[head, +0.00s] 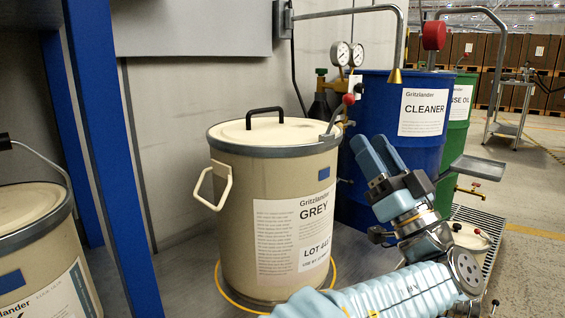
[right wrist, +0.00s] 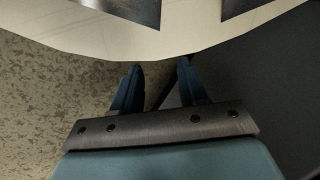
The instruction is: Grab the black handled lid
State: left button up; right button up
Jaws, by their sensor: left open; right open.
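The black handle (head: 266,111) is an arch on top of the round beige lid (head: 250,134). The lid sits on the beige drum marked GREY (head: 235,200), with a grey ring around its rim. My left gripper (head: 371,145) is open and empty, to the right of the drum and lower than the handle, with its fingers pointing up and left. It is apart from the lid. My right gripper (right wrist: 157,75) is open in the right wrist view, with nothing visible between its fingers. The right wrist view does not show the lid clearly.
A blue CLEANER drum (head: 400,95) and a green drum (head: 462,110) stand behind my left gripper. A red-knobbed lever (head: 348,100) rises at the lid's right edge. A blue post (head: 105,150) and another beige drum (head: 40,260) are at left. Space above the handle is clear.

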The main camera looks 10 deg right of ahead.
aim_at(274, 137)
jog(key=k+l, duration=0.3)
jog(key=k, duration=0.15)
jog(key=k+l, duration=0.25)
jog(key=k, duration=0.2)
